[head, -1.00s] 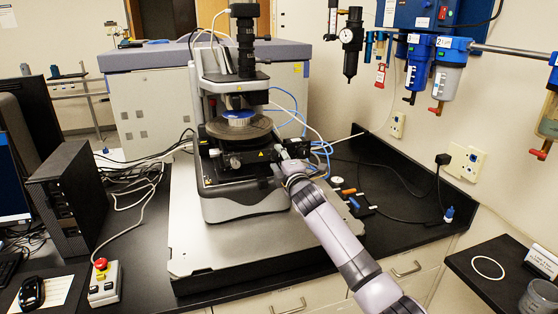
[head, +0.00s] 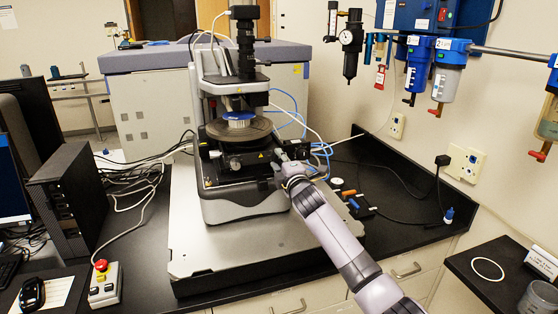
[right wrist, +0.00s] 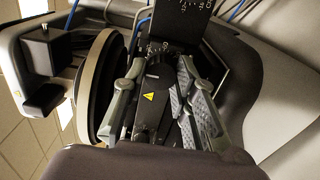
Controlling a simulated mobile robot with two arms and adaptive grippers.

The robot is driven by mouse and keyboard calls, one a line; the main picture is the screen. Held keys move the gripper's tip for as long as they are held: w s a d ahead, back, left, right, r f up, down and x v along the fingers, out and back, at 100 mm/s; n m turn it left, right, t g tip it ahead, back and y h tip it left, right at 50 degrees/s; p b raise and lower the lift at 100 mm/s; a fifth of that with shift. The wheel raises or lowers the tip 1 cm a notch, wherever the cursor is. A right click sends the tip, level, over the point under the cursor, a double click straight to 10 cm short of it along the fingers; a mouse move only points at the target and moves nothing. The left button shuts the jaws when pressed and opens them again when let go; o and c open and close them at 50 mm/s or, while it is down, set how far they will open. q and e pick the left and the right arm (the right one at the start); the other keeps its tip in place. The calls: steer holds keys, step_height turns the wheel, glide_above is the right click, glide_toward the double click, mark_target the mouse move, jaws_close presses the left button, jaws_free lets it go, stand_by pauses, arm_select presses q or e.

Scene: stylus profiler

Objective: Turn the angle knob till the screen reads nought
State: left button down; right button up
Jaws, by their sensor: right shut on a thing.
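The stylus profiler (head: 244,190) stands on a grey slab, with a round dark stage (head: 240,130) bearing a blue-rimmed disc. My right gripper (head: 280,156) reaches the right side of the stage block, below the round stage. In the right wrist view my right gripper's fingers (right wrist: 160,75) stand on both sides of a black part with a yellow warning triangle (right wrist: 148,97). The gripper is shut on the angle knob, which is mostly hidden by the fingers. The monitor screen (head: 12,185) is cut by the left edge and its reading is not legible. My left gripper is out of view.
A dark computer tower (head: 68,205) and a red-topped stop box (head: 104,283) stand left of the slab (head: 230,254). Cables run behind the profiler. Small tools (head: 352,198) lie on the bench to the right. Air filters (head: 420,66) hang on the wall.

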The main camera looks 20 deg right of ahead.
jaws_close()
steer(key=n, duration=0.5)
steer(key=shift+d+n, duration=0.15)
steer(key=shift+n, duration=0.25)
steer(key=n, duration=0.4)
steer(key=shift+n, duration=1.2)
steer(key=o, duration=0.9)
jaws_free()
steer(key=shift+c, duration=0.2)
